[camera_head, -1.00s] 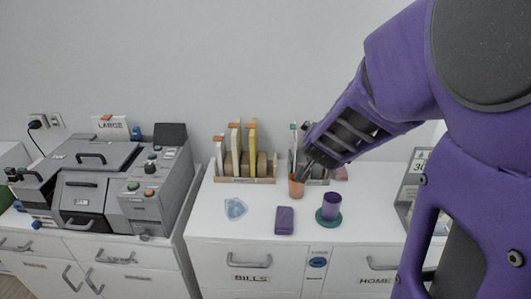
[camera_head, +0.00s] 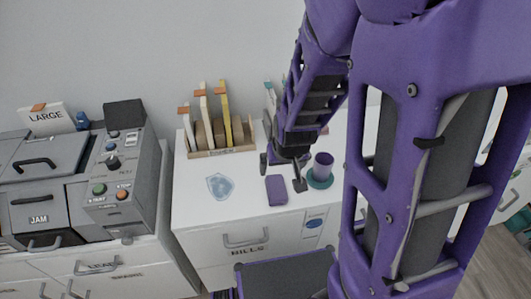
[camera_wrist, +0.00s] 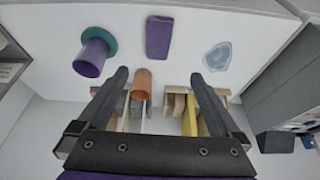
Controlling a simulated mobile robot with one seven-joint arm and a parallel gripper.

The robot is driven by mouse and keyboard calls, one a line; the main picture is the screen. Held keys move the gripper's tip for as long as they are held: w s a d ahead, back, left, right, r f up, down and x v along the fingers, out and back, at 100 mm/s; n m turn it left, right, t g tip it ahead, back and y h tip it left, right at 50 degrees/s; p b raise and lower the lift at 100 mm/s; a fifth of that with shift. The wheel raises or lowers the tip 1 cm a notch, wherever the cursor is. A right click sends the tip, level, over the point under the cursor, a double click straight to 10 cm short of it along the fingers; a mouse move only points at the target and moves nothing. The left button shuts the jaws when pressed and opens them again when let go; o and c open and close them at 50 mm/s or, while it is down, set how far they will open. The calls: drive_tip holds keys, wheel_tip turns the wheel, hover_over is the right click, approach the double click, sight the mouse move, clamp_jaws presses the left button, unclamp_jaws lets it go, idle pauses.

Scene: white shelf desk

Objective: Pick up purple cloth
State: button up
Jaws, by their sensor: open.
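The purple cloth (camera_head: 277,190) is a small folded rectangle lying flat on the white desk top near its front edge. It also shows in the wrist view (camera_wrist: 159,38), at the top centre, beyond the fingertips. My gripper (camera_head: 282,172) is open with nothing between its fingers. In the head view its fingers point down close to the cloth's far side. In the wrist view the open fingers (camera_wrist: 160,76) stay apart from the cloth; the height above the desk is hard to judge.
An orange cup (camera_wrist: 142,84) and file racks (camera_head: 222,152) are behind. A grey machine (camera_head: 122,180) stands at left.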

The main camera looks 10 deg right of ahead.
drive_tip(key=b, duration=0.3)
hover_over(277, 187)
drive_tip(key=s, duration=0.2)
drive_tip(key=f, duration=1)
drive_tip(key=shift+a+f, duration=0.25)
drive_tip(key=b+x, duration=0.1)
drive_tip(key=x, duration=0.3)
drive_tip(key=shift+s+d+f, duration=0.1)
drive_tip(key=shift+s+d, duration=0.05)
drive_tip(key=shift+s, duration=0.05)
drive_tip(key=shift+w+f, duration=0.3)
drive_tip(key=shift+f, duration=0.25)
drive_tip(key=shift+f+b, duration=0.25)
drive_tip(key=shift+b, duration=0.25)
drive_tip(key=shift+c, duration=0.2)
drive_tip(key=c, duration=1.2)
